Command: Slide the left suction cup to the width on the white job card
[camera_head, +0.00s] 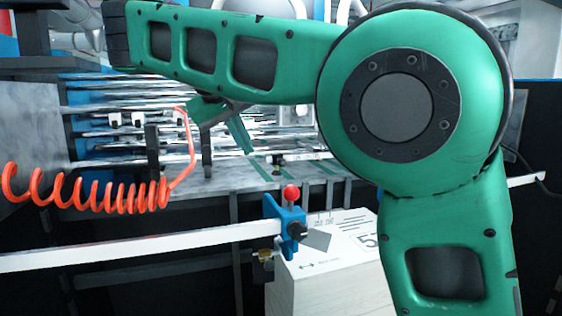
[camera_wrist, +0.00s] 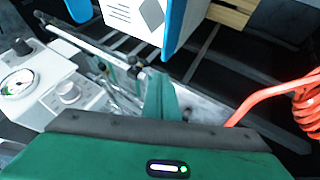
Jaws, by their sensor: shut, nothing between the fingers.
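A blue slider block (camera_head: 290,226) with a red knob sits on a long white bar (camera_head: 140,246) in the head view. A brass fitting (camera_head: 265,255) hangs below it. I cannot clearly tell the left suction cup itself. My gripper shows in the wrist view as a narrow green piece (camera_wrist: 160,95), shut and empty, apart from the slider.
A coiled orange hose (camera_head: 90,195) hangs at the left in front of the machine. Behind are metal rollers and rods (camera_head: 110,120) over a grey plate (camera_head: 230,182). The wrist view shows a white panel with a dial (camera_wrist: 18,82) at the left and the hose (camera_wrist: 285,92) at the right.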

